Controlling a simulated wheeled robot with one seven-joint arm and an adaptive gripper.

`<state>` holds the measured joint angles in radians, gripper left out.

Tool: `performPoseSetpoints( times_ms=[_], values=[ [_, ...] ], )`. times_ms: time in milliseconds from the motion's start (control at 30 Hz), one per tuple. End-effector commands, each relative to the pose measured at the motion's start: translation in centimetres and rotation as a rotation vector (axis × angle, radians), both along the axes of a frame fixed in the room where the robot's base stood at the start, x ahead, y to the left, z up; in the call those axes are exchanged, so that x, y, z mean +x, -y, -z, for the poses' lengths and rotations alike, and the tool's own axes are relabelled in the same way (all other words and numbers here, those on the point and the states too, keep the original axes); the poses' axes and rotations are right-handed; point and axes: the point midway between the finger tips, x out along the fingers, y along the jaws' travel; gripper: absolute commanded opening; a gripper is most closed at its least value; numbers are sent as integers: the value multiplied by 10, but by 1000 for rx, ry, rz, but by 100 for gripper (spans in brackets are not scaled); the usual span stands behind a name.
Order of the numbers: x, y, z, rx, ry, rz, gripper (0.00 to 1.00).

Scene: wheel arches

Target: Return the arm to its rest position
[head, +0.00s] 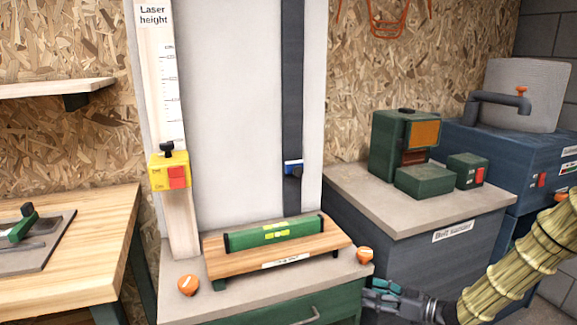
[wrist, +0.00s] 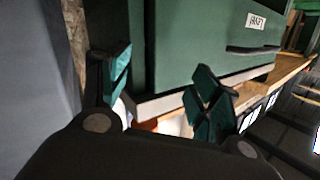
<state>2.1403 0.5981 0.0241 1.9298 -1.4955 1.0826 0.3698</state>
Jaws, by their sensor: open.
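My gripper (head: 378,291) is at the lower right of the head view, at the right front corner of the green cabinet. My arm (head: 525,255), in a ribbed yellowish sleeve, reaches in from the right edge. In the wrist view the two teal-padded fingers (wrist: 160,95) are spread apart with nothing held between them. The green cabinet (wrist: 195,45) lies just beyond the fingers, and its light top edge (wrist: 165,103) runs across the gap. I cannot tell if a finger touches it.
A green level (head: 275,233) lies on a wooden stand (head: 225,263) on the cabinet top, with orange knobs (head: 188,284) (head: 365,254) beside it. A grey cabinet (head: 450,255) with green machines stands right. A wooden bench (head: 70,262) is left. Floor shows at lower right.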

Motion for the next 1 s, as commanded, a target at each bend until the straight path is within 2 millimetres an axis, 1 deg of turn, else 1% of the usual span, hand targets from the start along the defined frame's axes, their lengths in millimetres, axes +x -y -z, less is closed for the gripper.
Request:
performPoseSetpoints(
  times_ms=[33, 167, 267, 367, 400, 467, 500, 567, 600, 667, 700, 767, 800, 900, 967, 1000],
  values=[
    [-8, -11, 19, -11, -52, 26, 63],
    [-27, -29, 61, -46, -175, 103, 63],
    [-48, -40, 96, -85, -275, 162, 63],
    [-77, -50, 133, -137, -387, 220, 63],
    [-91, -53, 148, -161, -433, 245, 63],
    [-113, -57, 169, -201, -504, 279, 63],
    [-130, -59, 183, -230, -551, 301, 63],
    [-156, -61, 202, -274, -623, 333, 63],
    [-174, -61, 215, -307, -670, 353, 63],
    [-203, -60, 231, -358, -741, 384, 63],
    [-224, -60, 241, -394, -790, 402, 63],
    [-256, -57, 254, -449, -858, 430, 63],
    [-275, -55, 260, -484, -899, 448, 63],
    [-318, -49, 271, -562, -988, 482, 63],
    [-339, -46, 275, -601, -1029, 499, 63],
    [-353, -43, 277, -626, -1055, 509, 63]
  ],
)
